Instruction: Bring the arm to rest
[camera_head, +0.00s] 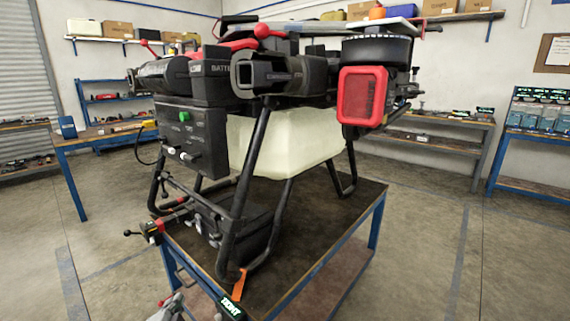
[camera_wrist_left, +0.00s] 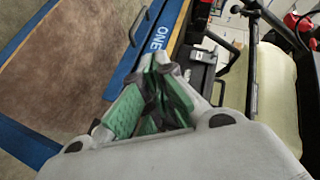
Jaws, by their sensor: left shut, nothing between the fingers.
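The spray drone (camera_head: 245,195) stands on its black legs on a blue-framed work table (camera_head: 290,260). It has a pale tank (camera_head: 300,145) and a black box with a green button at its left side. My left gripper (camera_head: 172,300) shows only in part at the bottom edge of the head view, in front of the table's near left side. In the left wrist view my left gripper (camera_wrist_left: 156,68) has green finger pads and is shut with nothing held. The table's blue edge lies beyond its tips, with the drone to the right. My right gripper is not in view.
A cable-and-valve fitting with red parts (camera_head: 152,232) juts out at the drone's lower left, above the table edge. An orange strap (camera_head: 239,284) hangs at the near corner. Another blue bench (camera_head: 75,155) stands at left. The floor at right is clear.

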